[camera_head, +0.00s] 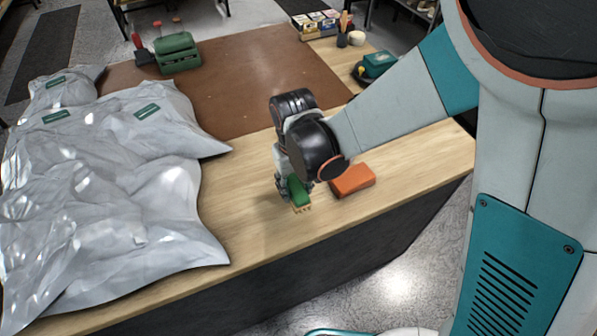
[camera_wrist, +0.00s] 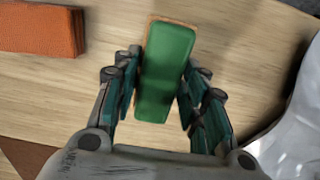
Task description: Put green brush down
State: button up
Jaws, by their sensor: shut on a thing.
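The green brush (camera_head: 299,191) is in the head view at the front part of the wooden table, its pale bristles facing down close to the tabletop. I cannot tell whether the bristles touch the wood. In the wrist view the brush's green back (camera_wrist: 166,72) lies lengthwise between the fingers. My gripper (camera_head: 292,188) points down over the table and is shut on the brush, with one finger on each side in the wrist view (camera_wrist: 160,90). My wrist hides part of the brush in the head view.
An orange-brown block (camera_head: 352,180) lies just right of the brush. Silvery plastic bags (camera_head: 120,200) cover the table's left side. A brown mat (camera_head: 225,85) lies behind, with a green box-like tool (camera_head: 177,53). Bare wood (camera_head: 245,215) is free left of the brush; the table's front edge is near.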

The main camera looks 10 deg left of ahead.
aim_at(296, 185)
jog(key=shift+f+b, duration=1.35)
jog(key=shift+f, duration=0.9)
jog(key=shift+f, duration=0.2)
jog(key=o, duration=1)
jog(key=shift+c, duration=0.2)
jog(key=shift+r, duration=0.15)
notch_tip(296, 185, up, 12)
jog(key=p, duration=0.3)
jog(key=shift+s+r, duration=0.1)
jog(key=shift+s, duration=0.05)
jog(key=shift+d, duration=0.1)
